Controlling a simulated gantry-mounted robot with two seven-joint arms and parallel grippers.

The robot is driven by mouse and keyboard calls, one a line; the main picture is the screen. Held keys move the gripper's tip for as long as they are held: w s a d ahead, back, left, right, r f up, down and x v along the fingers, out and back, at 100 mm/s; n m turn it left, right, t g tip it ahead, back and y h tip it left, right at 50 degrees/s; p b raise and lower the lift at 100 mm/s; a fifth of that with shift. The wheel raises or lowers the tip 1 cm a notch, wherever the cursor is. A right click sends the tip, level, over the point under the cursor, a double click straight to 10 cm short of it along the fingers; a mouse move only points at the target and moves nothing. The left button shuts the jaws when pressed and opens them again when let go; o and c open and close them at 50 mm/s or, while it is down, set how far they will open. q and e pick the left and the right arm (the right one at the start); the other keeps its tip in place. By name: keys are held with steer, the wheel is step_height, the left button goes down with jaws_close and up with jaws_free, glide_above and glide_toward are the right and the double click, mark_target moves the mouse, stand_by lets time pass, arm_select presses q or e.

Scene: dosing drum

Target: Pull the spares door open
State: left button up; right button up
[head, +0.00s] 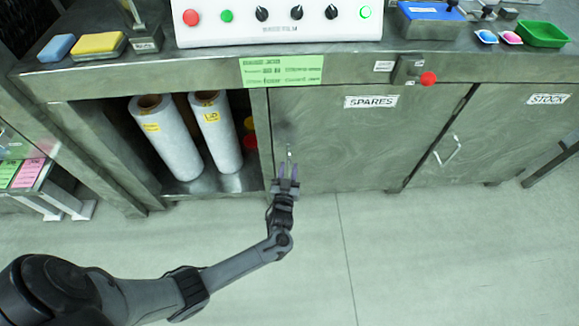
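The spares door (360,140) is a grey metal cabinet door with a white SPARES label (371,101) near its top. It looks shut, flush with the cabinet front. A small part of its handle (289,154) shows near the door's left edge; the rest is hidden by my gripper. My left gripper (288,171) points at the door, with its fingertips at the handle's lower part. The fingers look parted, with a narrow gap between them. I cannot tell whether they touch the handle. My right gripper is not in view.
The open bay (225,184) left of the door holds two white rolls. The stock door (495,130) with its handle (447,150) is to the right. A red-knobbed latch (428,79) sits on the counter edge above. The floor (420,260) in front is clear.

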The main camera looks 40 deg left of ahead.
arm_select(q)
steer(key=shift+b+x, duration=0.5)
steer(key=shift+x, duration=0.9)
steer(key=shift+c, duration=0.5)
jaws_close()
